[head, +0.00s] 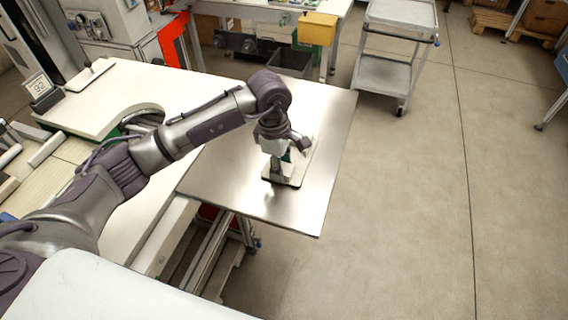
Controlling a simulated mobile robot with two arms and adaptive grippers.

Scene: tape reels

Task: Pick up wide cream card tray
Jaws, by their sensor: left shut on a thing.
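The wide cream card tray (299,170) is on or just above the metal table top (235,180), partly hidden beneath my left gripper. My left gripper (279,177) reaches down over the tray from the left and is shut at it. A small green part shows beside the gripper, over the tray. Whether the tray touches the table cannot be told from this angle. My right gripper is not in view.
A cream worktop (130,85) with a curved cut-out adjoins the metal table on the left. A small display (40,87) stands at its far left. A grey cart (385,72) stands behind right. The floor to the right is clear.

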